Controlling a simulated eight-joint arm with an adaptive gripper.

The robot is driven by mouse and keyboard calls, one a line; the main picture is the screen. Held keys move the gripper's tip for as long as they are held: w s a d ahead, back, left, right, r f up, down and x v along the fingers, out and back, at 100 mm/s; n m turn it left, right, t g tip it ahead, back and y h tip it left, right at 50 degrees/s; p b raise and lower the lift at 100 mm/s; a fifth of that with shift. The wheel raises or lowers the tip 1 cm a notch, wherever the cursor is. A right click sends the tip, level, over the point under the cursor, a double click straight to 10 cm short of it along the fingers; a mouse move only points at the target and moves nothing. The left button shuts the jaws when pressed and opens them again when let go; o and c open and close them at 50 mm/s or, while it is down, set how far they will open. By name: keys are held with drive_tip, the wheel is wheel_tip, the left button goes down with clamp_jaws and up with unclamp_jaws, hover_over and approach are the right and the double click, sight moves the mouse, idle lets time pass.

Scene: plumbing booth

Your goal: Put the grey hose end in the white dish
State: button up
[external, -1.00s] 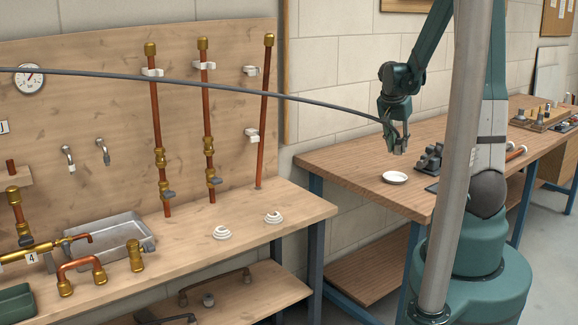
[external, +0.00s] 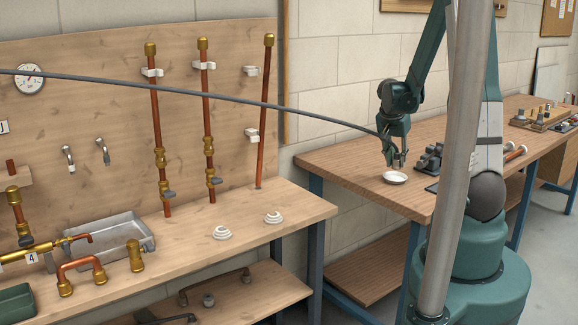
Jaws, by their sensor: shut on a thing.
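The grey hose (external: 240,101) stretches across the external view from the left edge to my gripper. My gripper (external: 396,163) points down and is shut on the hose near its end. The very end is too small to make out between the fingers. The white dish (external: 395,179) is a small round dish on the brown table at the right. My gripper is just above the dish, close to its back rim. I cannot tell whether the hose end touches the dish.
A dark clamp-like fixture (external: 431,158) stands on the brown table (external: 345,160), right of the dish. A grey post (external: 455,150) stands in front of my arm. The table left of the dish is clear. A wooden bench (external: 180,255) with copper pipes and a metal tray (external: 108,238) is at left.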

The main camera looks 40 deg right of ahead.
sight(395, 162)
drive_tip(key=shift+f+b, duration=0.35)
drive_tip(key=shift+f, duration=1.75)
drive_tip(key=shift+f, duration=0.15)
drive_tip(key=o, duration=0.6)
drive_tip(key=shift+c, duration=0.2)
drive_tip(key=shift+o, duration=0.2)
drive_tip(key=shift+r, duration=0.3)
drive_tip(key=p+v, duration=0.1)
drive_tip(key=v, duration=1)
drive_tip(key=shift+r+p, duration=0.35)
drive_tip(key=shift+r, duration=0.05)
drive_tip(key=shift+a, duration=0.15)
drive_tip(key=shift+a, duration=0.1)
